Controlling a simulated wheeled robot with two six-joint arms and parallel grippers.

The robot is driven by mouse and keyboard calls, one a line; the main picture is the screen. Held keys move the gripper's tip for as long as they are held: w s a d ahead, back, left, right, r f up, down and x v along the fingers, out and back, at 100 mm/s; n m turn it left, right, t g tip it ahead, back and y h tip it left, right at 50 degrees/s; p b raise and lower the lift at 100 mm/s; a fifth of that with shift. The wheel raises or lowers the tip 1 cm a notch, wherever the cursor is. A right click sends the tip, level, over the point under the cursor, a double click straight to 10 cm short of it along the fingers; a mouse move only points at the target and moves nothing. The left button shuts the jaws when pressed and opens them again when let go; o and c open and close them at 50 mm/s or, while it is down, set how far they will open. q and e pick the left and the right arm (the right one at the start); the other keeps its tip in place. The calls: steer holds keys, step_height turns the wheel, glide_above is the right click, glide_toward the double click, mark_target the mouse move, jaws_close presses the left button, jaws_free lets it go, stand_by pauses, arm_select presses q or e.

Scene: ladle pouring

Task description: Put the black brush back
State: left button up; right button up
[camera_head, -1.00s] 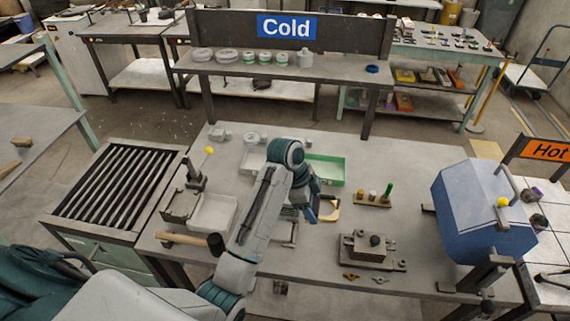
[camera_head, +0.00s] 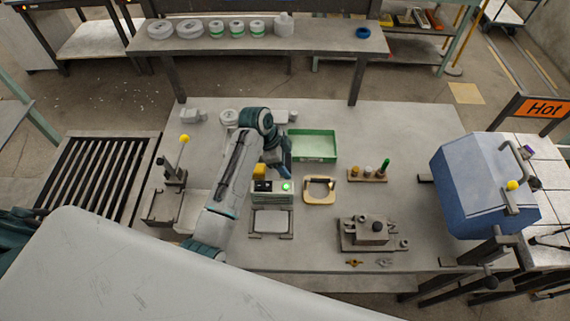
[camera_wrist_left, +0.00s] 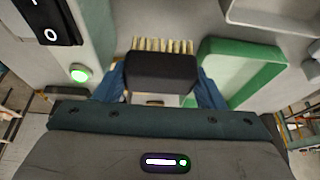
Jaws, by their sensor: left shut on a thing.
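The black brush (camera_wrist_left: 160,70) shows in the left wrist view, with a row of pale bristles along its far edge. My left gripper (camera_wrist_left: 160,88) is shut on it, one blue finger on each side. In the head view my left gripper (camera_head: 284,168) hangs just behind a small box with a lit green button, left of a wooden-framed piece. I cannot make out the brush itself in the head view. My right gripper is not in view.
The green-button box (camera_head: 273,192) is close by; its button shows in the left wrist view. A green tray (camera_head: 313,157) lies behind to the right. A wooden rack (camera_head: 367,177), a metal fixture (camera_head: 371,233) and a blue box (camera_head: 480,185) stand farther right.

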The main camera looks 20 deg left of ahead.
arm_select(q)
step_height(320, 180, down, 3)
steer(key=shift+w+r+p, duration=0.1)
steer(key=shift+r+p, duration=0.1)
steer(key=shift+p, duration=0.2)
steer(key=shift+f, duration=0.45)
steer(key=o, duration=0.7)
steer(key=shift+c, duration=0.2)
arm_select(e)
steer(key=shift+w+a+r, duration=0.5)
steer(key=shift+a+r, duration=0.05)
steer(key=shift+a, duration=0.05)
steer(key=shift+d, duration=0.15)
